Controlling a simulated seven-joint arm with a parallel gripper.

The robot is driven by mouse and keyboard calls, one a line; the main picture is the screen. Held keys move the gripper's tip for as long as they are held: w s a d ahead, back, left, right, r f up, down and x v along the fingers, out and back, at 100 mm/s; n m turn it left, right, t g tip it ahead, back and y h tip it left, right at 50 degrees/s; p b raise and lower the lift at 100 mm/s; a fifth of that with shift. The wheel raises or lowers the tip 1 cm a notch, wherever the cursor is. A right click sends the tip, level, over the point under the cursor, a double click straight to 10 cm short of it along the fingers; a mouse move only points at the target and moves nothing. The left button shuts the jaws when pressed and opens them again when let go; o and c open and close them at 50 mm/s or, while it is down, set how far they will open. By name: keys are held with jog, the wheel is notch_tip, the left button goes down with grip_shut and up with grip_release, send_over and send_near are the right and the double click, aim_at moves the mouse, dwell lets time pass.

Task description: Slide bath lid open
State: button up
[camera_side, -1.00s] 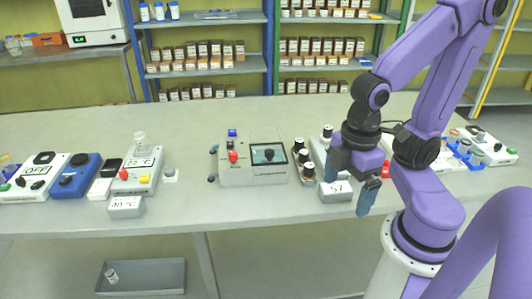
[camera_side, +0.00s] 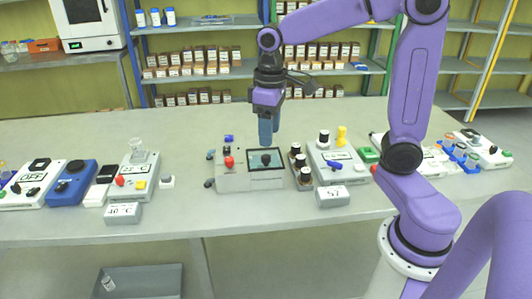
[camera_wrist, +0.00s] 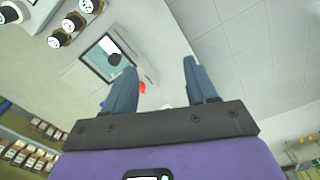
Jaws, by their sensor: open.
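My gripper (camera_side: 267,144) points down just above and behind the lid knob, and is open and empty. In the wrist view the lid (camera_wrist: 92,65) and knob (camera_wrist: 115,59) show beyond the left finger, so the fingers are not around the knob.
A rack of black-capped vials (camera_side: 299,171) stands close to the right of the bath. A grey device (camera_side: 333,161) with a display box (camera_side: 332,197) is further right. A hotplate (camera_side: 137,178) stands to the left. The table behind the bath is clear.

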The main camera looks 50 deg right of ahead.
aim_at(266, 156)
jog(key=w+d+r+m, duration=0.2)
jog(key=w+d+m, duration=0.2)
jog(key=w+d, duration=0.45)
jog(key=f, duration=1.7)
jog(key=shift+s+d+f, duration=0.1)
jog(key=shift+d+f, duration=0.1)
jog(key=shift+d, duration=0.2)
